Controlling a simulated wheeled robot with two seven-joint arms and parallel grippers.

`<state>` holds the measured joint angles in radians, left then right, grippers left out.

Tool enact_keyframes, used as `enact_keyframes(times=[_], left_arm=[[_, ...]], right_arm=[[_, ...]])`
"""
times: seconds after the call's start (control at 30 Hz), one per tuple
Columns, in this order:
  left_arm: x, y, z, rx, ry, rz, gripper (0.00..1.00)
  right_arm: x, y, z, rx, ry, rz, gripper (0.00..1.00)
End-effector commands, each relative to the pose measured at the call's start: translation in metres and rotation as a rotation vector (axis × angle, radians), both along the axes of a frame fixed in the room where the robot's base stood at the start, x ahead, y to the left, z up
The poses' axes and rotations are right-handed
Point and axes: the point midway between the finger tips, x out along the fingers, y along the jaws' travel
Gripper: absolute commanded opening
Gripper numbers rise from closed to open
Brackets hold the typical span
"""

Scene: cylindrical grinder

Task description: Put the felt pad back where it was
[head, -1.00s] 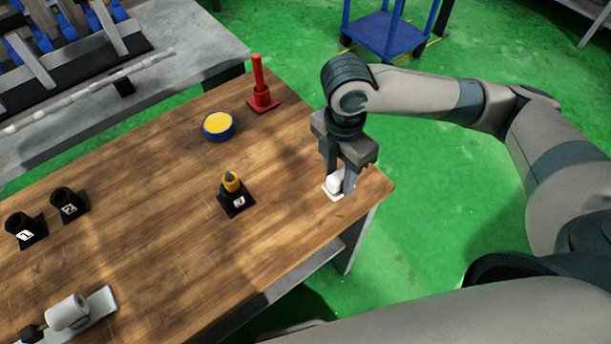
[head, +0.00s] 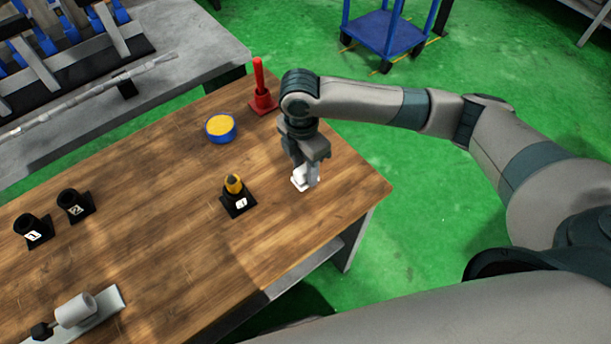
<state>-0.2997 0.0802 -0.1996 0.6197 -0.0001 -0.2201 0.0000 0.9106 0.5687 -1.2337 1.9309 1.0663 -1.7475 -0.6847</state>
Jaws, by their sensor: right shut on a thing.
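A small white piece, which looks like the felt pad (head: 299,179), is between the fingers of my right gripper (head: 307,178). The gripper points down and is shut on it, over the right part of the wooden table (head: 190,240). The fingers hide part of the pad. I cannot tell whether it touches the table top or is just above it. My left gripper is not in view.
A black holder with a yellow-tipped piece (head: 235,190) stands left of the gripper. A blue round tin with yellow top (head: 221,128) and a red upright post on a base (head: 262,95) are behind. Two black holders (head: 75,206) and a grey roller (head: 75,311) are at left.

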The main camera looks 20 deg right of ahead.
Motion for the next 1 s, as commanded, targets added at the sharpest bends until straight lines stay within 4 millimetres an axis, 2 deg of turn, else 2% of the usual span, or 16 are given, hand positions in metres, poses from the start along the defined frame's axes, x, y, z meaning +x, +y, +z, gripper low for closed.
enact_keyframes(times=[0.4,0.8,0.83,0.9,1.0], left_arm=[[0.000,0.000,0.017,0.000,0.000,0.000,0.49],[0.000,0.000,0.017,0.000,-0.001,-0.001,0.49],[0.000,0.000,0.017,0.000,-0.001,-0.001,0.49],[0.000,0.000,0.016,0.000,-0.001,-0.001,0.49],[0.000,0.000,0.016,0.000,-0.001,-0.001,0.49]], right_arm=[[-0.001,0.000,-0.038,-0.001,0.002,0.001,0.06],[-0.001,0.000,-0.042,-0.001,0.001,0.001,0.06],[-0.001,0.000,-0.042,-0.001,0.001,0.001,0.39],[-0.001,0.000,-0.042,-0.001,0.000,0.001,0.53],[-0.001,0.000,-0.042,-0.001,0.001,0.001,0.53]])
